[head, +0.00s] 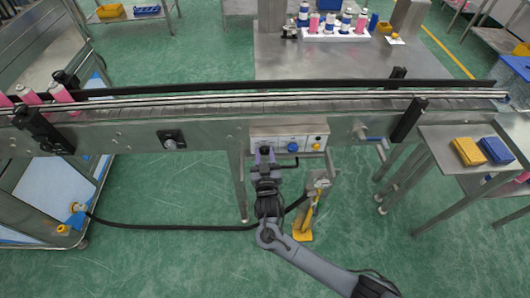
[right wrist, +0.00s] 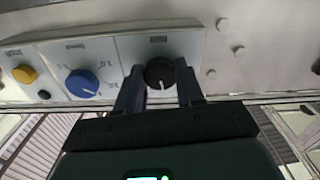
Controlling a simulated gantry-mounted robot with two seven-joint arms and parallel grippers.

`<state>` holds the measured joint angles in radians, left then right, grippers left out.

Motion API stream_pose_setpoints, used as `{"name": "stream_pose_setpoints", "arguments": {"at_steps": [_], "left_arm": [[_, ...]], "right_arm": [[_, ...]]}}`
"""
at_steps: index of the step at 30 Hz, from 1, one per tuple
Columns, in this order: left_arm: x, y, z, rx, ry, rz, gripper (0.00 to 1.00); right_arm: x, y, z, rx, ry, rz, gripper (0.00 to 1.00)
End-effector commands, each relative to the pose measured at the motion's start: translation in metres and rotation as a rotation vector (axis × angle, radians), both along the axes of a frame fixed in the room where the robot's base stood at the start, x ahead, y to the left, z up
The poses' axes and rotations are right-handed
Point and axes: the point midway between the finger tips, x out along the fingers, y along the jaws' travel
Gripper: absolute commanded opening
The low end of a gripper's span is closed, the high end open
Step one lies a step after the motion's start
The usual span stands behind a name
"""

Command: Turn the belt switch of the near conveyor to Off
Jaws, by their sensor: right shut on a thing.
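The near conveyor (head: 200,128) runs across the head view, with a grey control panel (head: 318,136) on its front side. In the right wrist view the panel carries a black rotary knob (right wrist: 159,72), a blue knob (right wrist: 82,83) and a yellow button (right wrist: 23,74). My right gripper (right wrist: 160,85) is shut on the black knob, one finger on each side. The knob's white mark points down in that view. The labels are too small to read. In the head view my right gripper (head: 265,152) hides the black knob. My left gripper is out of view.
A black hose (head: 160,227) lies on the green floor. A side table with yellow and blue boxes (head: 467,151) stands at right. Pink bottles (head: 60,92) are at the left end.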

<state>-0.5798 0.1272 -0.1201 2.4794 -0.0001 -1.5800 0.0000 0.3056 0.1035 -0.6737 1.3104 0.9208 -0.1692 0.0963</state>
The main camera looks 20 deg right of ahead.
Motion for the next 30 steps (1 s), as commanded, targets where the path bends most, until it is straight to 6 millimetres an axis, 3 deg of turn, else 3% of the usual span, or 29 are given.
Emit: {"name": "stream_pose_setpoints", "arguments": {"at_steps": [3,15,30], "left_arm": [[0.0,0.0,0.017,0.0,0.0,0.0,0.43],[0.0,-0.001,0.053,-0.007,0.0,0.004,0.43],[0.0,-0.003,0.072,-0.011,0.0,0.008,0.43]], "right_arm": [[0.0,0.0,0.005,-0.084,0.031,0.0,0.07],[0.0,0.0,0.004,-0.423,0.14,0.001,0.07],[0.0,0.0,0.002,-0.691,0.226,0.0,0.07]]}}
